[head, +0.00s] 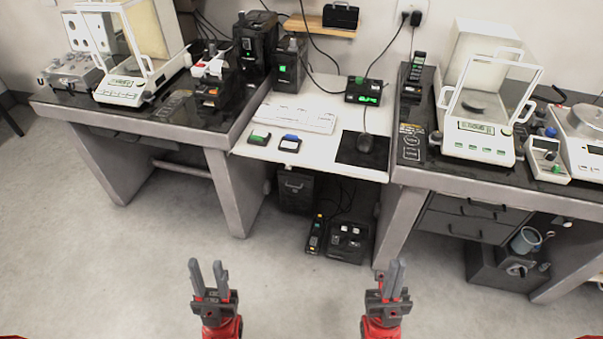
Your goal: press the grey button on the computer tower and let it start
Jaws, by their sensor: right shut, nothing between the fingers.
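A dark box (296,190) stands on the floor under the white middle desk, in shadow; it may be the computer tower. I cannot make out a grey button on it. Two black upright units, one at the back (254,45) and one in front of it (290,66), stand at the desk's back left and show small green lights. My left gripper (207,266) is open and empty, low in front of the desks. My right gripper (394,264) is shut and empty, also well in front of the desks. Neither touches anything.
The white desk (345,167) holds a keyboard (307,113) and a mouse (364,143) on a black pad. A black unit with light buttons (347,240) and cables lie beneath it. Balances stand on the left (120,90) and right (480,140) tables. The floor before me is clear.

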